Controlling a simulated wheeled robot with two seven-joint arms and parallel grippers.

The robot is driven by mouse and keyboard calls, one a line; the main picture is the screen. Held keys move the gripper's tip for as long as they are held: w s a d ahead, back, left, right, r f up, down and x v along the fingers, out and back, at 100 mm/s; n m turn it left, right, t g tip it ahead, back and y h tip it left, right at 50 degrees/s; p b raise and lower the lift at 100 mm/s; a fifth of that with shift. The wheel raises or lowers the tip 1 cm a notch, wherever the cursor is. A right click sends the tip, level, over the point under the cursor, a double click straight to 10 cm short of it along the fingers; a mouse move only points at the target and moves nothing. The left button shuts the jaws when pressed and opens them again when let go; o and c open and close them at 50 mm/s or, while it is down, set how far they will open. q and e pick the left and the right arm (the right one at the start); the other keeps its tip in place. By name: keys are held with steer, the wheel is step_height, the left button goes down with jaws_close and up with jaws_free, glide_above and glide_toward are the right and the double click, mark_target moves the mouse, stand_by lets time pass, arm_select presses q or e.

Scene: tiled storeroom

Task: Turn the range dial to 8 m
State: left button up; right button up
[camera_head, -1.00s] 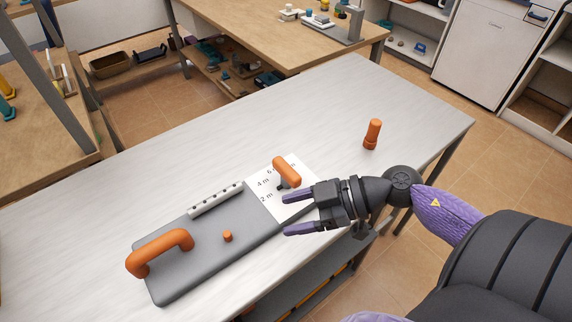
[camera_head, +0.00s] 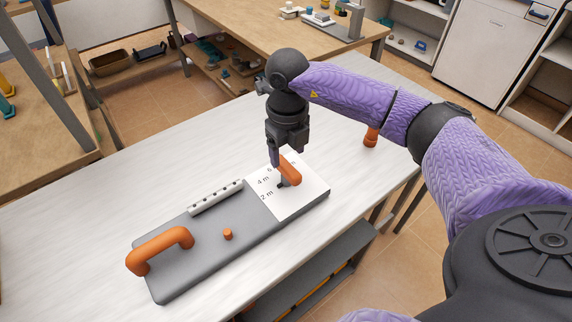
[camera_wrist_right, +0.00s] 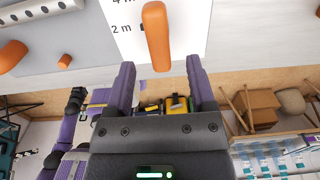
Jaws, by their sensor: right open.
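The range dial (camera_head: 290,171) is an orange bar knob on a white scale card (camera_head: 308,194) at the right end of a grey panel (camera_head: 210,250). The labels 2 m, 4 m and part of a 6 show. A small dark pointer sits beside the 2 m mark in the right wrist view, where the dial (camera_wrist_right: 157,38) lies just beyond the fingertips, in line with the gap. My right gripper (camera_head: 282,160) is open and points down at the dial's far end. Contact cannot be told. My left gripper is not in view.
The panel has an orange arch handle (camera_head: 160,248), a small orange knob (camera_head: 228,234) and a white strip with holes (camera_head: 215,197). An orange cylinder (camera_head: 370,137) stands behind my right arm. The table's left part (camera_head: 60,235) is clear.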

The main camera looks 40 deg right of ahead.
mark_target(287, 165)
step_height(287, 165, down, 4)
steer(key=shift+f+b, duration=0.25)
steer(key=shift+b, duration=0.3)
jaws_close()
